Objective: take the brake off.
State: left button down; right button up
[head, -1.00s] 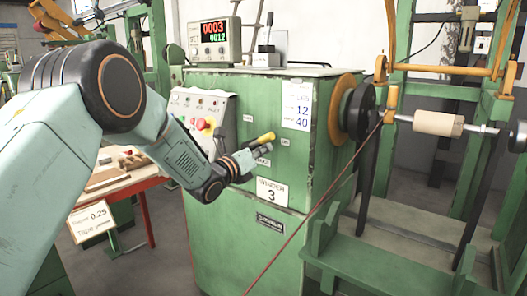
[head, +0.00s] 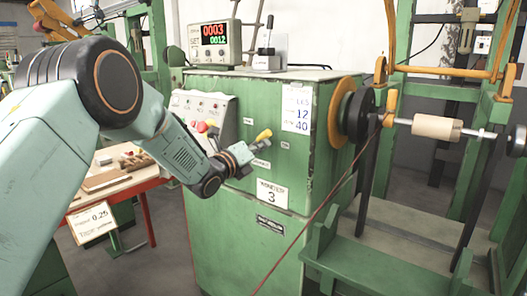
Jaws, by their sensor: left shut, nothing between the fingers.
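A short lever with a yellow grip (head: 264,134) sticks out from the front of the green winder cabinet (head: 230,235), above the "3" label. I cannot read the small label beside it, so I cannot tell that it is the brake. My left gripper (head: 259,147) is shut and empty, just below the yellow grip. I cannot tell whether it touches the lever, and the gripper partly hides the lever's lower part. A second, black-tipped lever (head: 268,38) stands upright on the cabinet top. My right gripper is not in view.
A control panel (head: 205,112) with a red button is left of the lever, close to my left arm. A counter box (head: 214,43) stands on top. A wire (head: 322,205) slants up to the spool (head: 437,128). A red-framed bench (head: 110,187) is at left.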

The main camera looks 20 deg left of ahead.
pick_arm(q)
jog(key=w+a+r+n+p, duration=0.1)
jog(key=a+r+n+p, duration=0.3)
jog(key=n, duration=0.4)
jog(key=shift+w+a+r+p, duration=0.3)
jog(key=shift+w+a+p, duration=0.1)
jog(key=shift+a+p, duration=0.2)
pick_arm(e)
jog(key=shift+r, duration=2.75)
pick_arm(q)
jog(key=shift+a, duration=0.1)
